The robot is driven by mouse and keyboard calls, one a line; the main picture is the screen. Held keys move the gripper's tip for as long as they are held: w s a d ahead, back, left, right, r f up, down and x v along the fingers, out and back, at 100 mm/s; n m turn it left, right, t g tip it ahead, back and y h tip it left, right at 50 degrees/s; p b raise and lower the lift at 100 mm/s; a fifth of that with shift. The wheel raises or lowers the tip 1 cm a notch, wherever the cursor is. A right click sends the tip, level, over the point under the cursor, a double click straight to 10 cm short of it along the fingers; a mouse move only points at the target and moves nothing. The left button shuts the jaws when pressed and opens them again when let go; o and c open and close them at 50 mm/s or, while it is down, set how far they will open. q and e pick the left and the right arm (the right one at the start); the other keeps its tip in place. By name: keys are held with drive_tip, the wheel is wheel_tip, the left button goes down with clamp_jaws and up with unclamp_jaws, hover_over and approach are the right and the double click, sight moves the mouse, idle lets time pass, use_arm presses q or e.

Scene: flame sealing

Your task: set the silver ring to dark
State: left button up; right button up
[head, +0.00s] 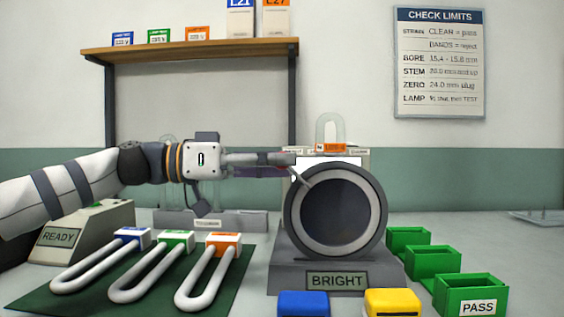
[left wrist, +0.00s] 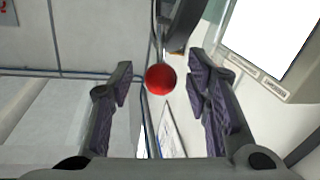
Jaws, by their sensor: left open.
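The silver ring (head: 340,249) sits around a dark round window (head: 340,210) on a grey stand. The stand's plate (head: 337,281) reads BRIGHT. A thin lever sticks out from the ring's upper left and ends in a red ball knob (left wrist: 160,80). My left gripper (head: 284,163) is at the upper left of the ring, level with the lever's end. In the left wrist view its fingers (left wrist: 168,100) are open, one on each side of the red knob, with gaps on both sides. My right gripper is in neither view.
A green mat (head: 60,301) with several U-shaped tubes lies at front left, near a READY box (head: 58,237). Green bins (head: 470,296) stand at right, blue (head: 303,303) and yellow (head: 392,302) blocks at front. A lit white panel is behind the ring.

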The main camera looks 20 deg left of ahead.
use_arm(q)
drive_tip(key=shift+w+d, duration=0.25)
drive_tip(key=shift+d, duration=0.2)
